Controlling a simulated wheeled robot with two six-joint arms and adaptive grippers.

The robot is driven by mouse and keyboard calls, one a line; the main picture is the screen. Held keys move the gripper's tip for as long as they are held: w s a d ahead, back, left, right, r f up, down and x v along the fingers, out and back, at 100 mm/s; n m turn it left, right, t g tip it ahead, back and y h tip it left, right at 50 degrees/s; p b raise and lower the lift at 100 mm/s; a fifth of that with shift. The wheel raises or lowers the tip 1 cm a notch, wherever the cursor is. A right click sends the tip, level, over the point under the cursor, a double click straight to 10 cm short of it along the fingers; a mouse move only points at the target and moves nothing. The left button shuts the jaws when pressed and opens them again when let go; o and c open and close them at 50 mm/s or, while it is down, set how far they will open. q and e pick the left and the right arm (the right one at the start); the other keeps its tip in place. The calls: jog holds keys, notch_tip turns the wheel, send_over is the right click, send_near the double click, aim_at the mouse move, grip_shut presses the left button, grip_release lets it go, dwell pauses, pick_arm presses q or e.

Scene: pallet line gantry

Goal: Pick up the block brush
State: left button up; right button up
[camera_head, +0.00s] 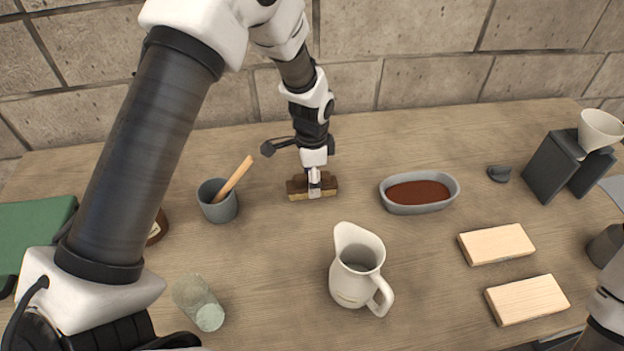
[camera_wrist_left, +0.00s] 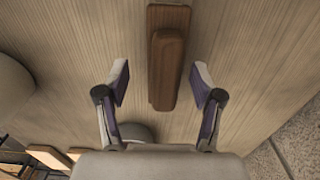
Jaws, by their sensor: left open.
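The block brush (camera_head: 298,187) is a small brown wooden block lying on the table near the back middle. In the left wrist view, the block brush (camera_wrist_left: 166,57) shows as a long dark wooden body with a raised grip along it. My left gripper (camera_head: 314,186) is directly above the brush in the head view. In the left wrist view my left gripper (camera_wrist_left: 160,86) has its fingers spread wide, one on each side of the brush's near end, with gaps to both sides. My right gripper does not show; only part of an arm is at the lower right edge.
A grey cup (camera_head: 218,206) with a wooden stick stands left of the brush. A grey oval dish (camera_head: 385,197) of brown powder is to the right. A white pitcher (camera_head: 350,278), a glass (camera_head: 199,302) and two wooden blocks (camera_head: 497,244) (camera_head: 527,300) are nearer. A stone wall stands behind.

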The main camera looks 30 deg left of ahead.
pick_arm(q)
jog(key=f, duration=0.2)
jog(key=w+f, duration=0.1)
jog(key=f, duration=0.1)
jog(key=shift+a, duration=0.2)
jog(key=shift+s+d+r, duration=0.15)
jog(key=shift+s+r, duration=0.1)
jog(key=shift+c, duration=0.6)
jog(key=c, duration=0.6)
grip_shut()
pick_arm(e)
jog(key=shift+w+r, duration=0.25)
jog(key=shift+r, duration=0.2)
pick_arm(q)
jog(key=shift+r, duration=0.1)
notch_tip(320, 180, up, 9)
jog(key=shift+r+b, duration=0.2)
jog(key=shift+b, duration=0.6)
jog(key=shift+r, duration=0.25)
jog(key=shift+w, duration=0.1)
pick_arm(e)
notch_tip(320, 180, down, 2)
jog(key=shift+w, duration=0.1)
